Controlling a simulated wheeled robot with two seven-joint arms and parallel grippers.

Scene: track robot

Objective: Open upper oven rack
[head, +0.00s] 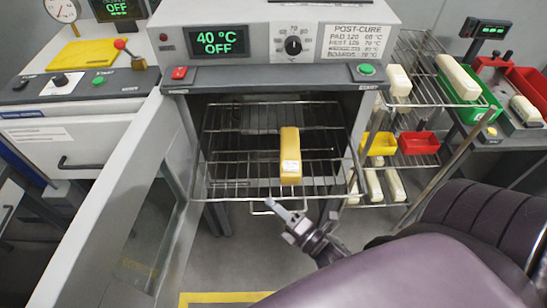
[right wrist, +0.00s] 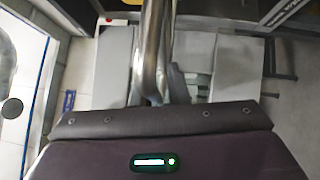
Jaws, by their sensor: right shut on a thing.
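The oven (head: 275,77) has its door (head: 120,190) swung open at the left. The upper wire rack (head: 235,165) reaches forward out of the opening, with a yellow block (head: 290,160) lying on it right of its middle. My right gripper (head: 277,209) is at the rack's front edge, shut on the rack's pale handle loop (head: 256,213). In the right wrist view, shiny metal bars run up the middle, and the grip itself is not clear. My left gripper is not in view.
A wire shelf (head: 415,95) with pale blocks and yellow and red bins stands close on the right. The open door bounds the left side. Yellow floor marking (head: 225,298) shows below.

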